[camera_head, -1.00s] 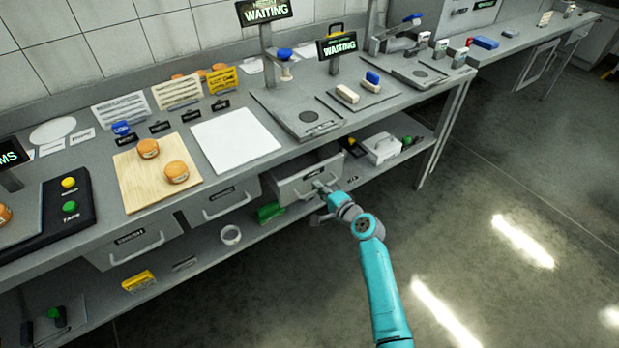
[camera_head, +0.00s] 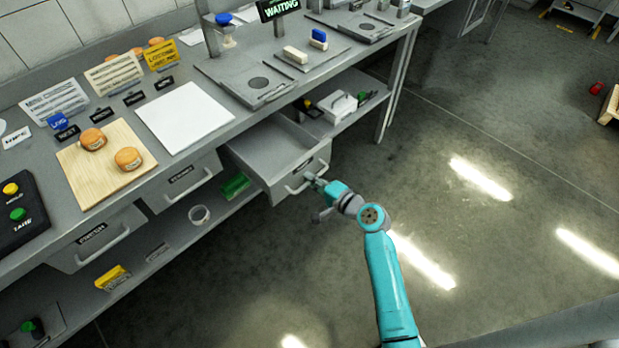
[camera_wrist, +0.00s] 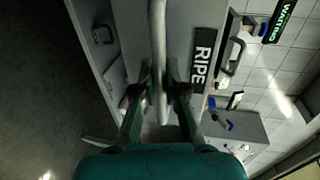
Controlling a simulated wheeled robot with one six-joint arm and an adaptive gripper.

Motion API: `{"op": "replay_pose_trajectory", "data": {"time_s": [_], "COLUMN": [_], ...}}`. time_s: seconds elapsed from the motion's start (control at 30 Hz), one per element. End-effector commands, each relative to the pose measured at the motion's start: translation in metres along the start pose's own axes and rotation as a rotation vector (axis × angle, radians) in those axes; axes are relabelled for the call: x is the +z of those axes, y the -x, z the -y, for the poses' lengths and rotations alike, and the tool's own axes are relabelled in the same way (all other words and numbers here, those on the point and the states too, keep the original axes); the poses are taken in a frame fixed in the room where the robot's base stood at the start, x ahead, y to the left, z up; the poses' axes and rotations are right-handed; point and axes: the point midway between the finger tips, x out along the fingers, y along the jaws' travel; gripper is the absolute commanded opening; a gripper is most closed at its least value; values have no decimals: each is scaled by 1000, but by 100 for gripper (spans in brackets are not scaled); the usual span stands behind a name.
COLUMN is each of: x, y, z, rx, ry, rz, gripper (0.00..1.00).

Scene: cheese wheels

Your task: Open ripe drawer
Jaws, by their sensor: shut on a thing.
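The ripe drawer (camera_head: 270,153) is a grey drawer under the bench, pulled out with its inside showing; the part I see looks empty. Its front bears a black label reading RIPE (camera_wrist: 202,58) in the wrist view. My gripper (camera_head: 314,181) is at the drawer front, and its two fingers (camera_wrist: 158,88) are shut around the bar handle (camera_wrist: 158,40), one on each side. The handle also shows in the head view (camera_head: 300,183).
Two more drawers, one in the middle (camera_head: 181,182) and one at the left (camera_head: 98,240), are shut. Cheese wheels (camera_head: 128,158) stand on a wooden board (camera_head: 82,180). A lower shelf (camera_head: 180,232) holds small items.

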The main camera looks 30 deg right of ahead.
Motion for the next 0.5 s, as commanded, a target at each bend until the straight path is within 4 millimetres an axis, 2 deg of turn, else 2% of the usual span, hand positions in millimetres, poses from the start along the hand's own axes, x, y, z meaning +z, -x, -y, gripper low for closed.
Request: {"op": "replay_pose_trajectory", "data": {"time_s": [0.1,0.13,0.2,0.5], "x": [-1,-1,-1,0], "y": [0,0,0,0], "z": [-1,-1,0,0], "rx": [1,1,1,0], "ry": [0,0,0,0], "rz": [-2,-2,-2,-1], "gripper": [0,18,36,37]}}
